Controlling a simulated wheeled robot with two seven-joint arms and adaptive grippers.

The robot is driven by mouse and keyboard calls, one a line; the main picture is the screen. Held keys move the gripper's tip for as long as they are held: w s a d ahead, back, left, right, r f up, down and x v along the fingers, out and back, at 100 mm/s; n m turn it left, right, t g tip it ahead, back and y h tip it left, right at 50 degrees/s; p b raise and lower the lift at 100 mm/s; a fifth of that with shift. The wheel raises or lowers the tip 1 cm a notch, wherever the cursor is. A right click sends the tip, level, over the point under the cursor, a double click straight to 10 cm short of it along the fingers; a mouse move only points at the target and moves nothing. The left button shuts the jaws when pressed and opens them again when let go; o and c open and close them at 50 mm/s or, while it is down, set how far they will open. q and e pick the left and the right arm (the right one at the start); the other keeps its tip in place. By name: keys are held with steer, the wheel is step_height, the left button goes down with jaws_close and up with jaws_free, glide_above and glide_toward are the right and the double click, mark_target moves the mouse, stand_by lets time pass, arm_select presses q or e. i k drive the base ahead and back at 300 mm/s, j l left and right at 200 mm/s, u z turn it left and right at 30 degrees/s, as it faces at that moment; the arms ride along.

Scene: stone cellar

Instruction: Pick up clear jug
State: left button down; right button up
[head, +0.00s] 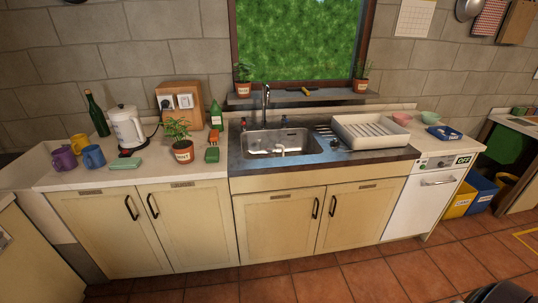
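I cannot make out a clear jug for certain anywhere in the head view. A white kettle-like jug (127,129) with a dark handle stands upright on the left counter. A small pale shape (281,150) shows in the sink, too small to tell what it is. Neither of my grippers is in view, and nothing is seen held.
The left counter (75,180) also bears several mugs, a green bottle (97,115), a potted plant (182,150) and a green sponge-like block (126,164). The sink (300,137) is in the middle. A white dish rack (370,132) stands right of it. The tiled floor (330,285) in front is clear.

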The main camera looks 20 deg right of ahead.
mark_target(268, 146)
steer(key=i+j+z, duration=0.25)
steer(key=i, duration=0.25)
steer(key=i+j+z, duration=0.2)
steer(key=i, duration=0.35)
